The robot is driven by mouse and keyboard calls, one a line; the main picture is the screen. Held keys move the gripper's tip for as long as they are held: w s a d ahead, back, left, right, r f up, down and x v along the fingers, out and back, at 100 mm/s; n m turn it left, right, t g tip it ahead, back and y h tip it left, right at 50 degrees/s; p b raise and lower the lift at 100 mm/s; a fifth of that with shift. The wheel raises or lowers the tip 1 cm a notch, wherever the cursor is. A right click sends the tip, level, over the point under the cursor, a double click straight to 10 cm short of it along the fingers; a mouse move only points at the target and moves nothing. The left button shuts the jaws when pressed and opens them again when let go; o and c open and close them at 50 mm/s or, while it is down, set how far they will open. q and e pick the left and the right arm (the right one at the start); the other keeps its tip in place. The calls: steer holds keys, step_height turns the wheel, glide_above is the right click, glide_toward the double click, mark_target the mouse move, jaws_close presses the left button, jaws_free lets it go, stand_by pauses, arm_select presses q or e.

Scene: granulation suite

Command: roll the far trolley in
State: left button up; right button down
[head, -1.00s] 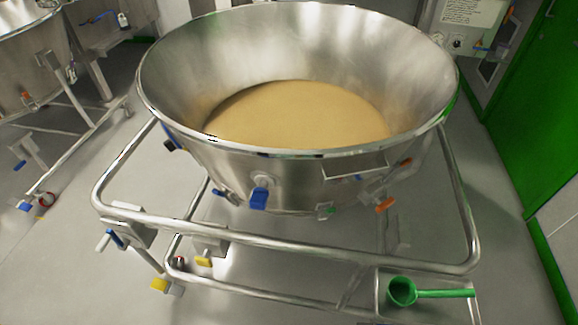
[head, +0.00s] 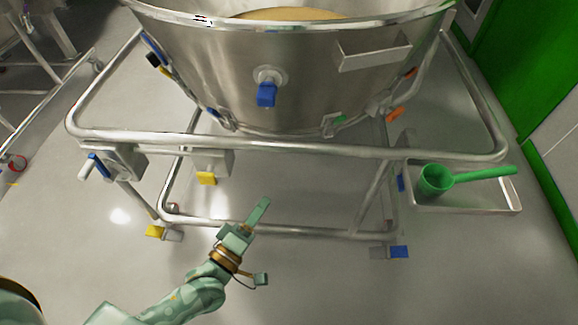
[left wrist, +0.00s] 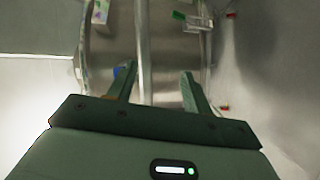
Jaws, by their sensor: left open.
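A steel bowl trolley stands in front of me in the head view. Its bowl (head: 300,85) holds tan material, mostly cut off by the top edge. Its tube frame has a front rail (head: 300,150) running across the picture, with a lower rail beneath. My left gripper (head: 262,210) is open and empty, below the front rail in the picture. In the left wrist view, its two fingers (left wrist: 158,80) are apart, with a steel rail (left wrist: 143,45) showing beyond and between them. Contact with it is not visible. A second steel trolley (head: 40,85) is partly visible at upper left. My right gripper is out of view.
A side tray (head: 470,200) on the right of the trolley holds a green scoop (head: 437,181). A brake-like box with a blue lever (head: 97,165) is on the left of the frame. A green door (head: 530,75) stands at right. The front floor is clear.

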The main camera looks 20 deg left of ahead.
arm_select(q)
step_height(320, 180, up, 3)
steer(key=n+t, duration=0.1)
steer(key=n, duration=0.2)
steer(key=y+b, duration=0.1)
steer(key=b, duration=0.2)
glide_toward(288, 145)
steer(key=w+f, duration=0.1)
steer(key=w, duration=0.4)
steer(key=shift+n, duration=0.3)
steer(key=b+x, duration=0.1)
steer(key=x, duration=0.4)
steer(key=shift+w+d, duration=0.1)
steer(key=shift+w, duration=0.1)
steer(key=shift+w+r, duration=0.2)
steer(key=shift+w, duration=0.05)
jaws_close()
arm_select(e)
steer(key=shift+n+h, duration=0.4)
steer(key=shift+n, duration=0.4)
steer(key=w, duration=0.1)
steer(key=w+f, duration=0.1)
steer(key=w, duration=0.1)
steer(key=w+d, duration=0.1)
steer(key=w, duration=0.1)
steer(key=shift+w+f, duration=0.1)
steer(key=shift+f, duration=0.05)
